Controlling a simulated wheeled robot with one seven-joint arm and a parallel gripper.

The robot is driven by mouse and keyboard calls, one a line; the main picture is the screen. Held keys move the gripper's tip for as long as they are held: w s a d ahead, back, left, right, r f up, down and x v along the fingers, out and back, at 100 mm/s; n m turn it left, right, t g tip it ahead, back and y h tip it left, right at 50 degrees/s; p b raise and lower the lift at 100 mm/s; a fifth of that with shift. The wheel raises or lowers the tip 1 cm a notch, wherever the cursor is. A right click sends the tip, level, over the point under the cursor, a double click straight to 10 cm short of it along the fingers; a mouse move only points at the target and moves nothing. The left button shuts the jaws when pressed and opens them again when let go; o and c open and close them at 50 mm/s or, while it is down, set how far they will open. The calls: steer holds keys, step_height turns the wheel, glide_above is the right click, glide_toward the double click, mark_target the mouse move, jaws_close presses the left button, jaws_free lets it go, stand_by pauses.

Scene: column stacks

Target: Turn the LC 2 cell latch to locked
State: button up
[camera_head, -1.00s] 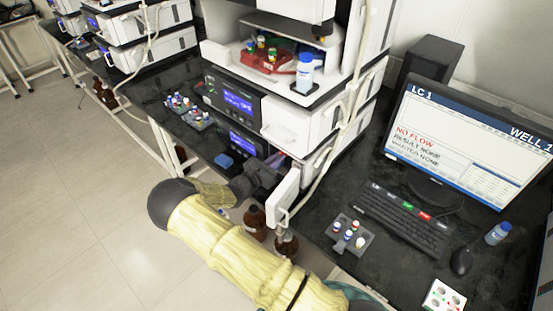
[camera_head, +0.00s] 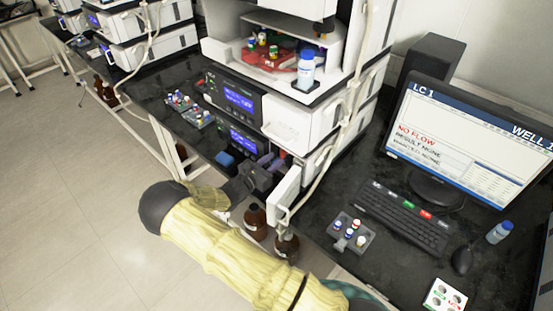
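My gripper (camera_head: 263,179) is at the lower module of the nearer column stack, just left of an open white door (camera_head: 285,194). My arm in its yellow sleeve comes in from the bottom. The fingertips are dark and small against the module's dark opening, so I cannot tell whether they are open or shut. A small purple-grey part (camera_head: 276,162) shows just beyond the gripper. I cannot make out a cell latch or an LC 2 label; the latch may be hidden behind my gripper or the door.
The monitor (camera_head: 470,143) reads LC 1 and NO FLOW. A keyboard (camera_head: 403,216) and a vial tray (camera_head: 352,236) are on the right bench. Brown bottles (camera_head: 256,222) stand below the gripper. A white tube hangs down the stack front. Floor at left is clear.

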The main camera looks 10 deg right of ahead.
steer(key=b+v, duration=0.2)
steer(key=v, duration=1.3)
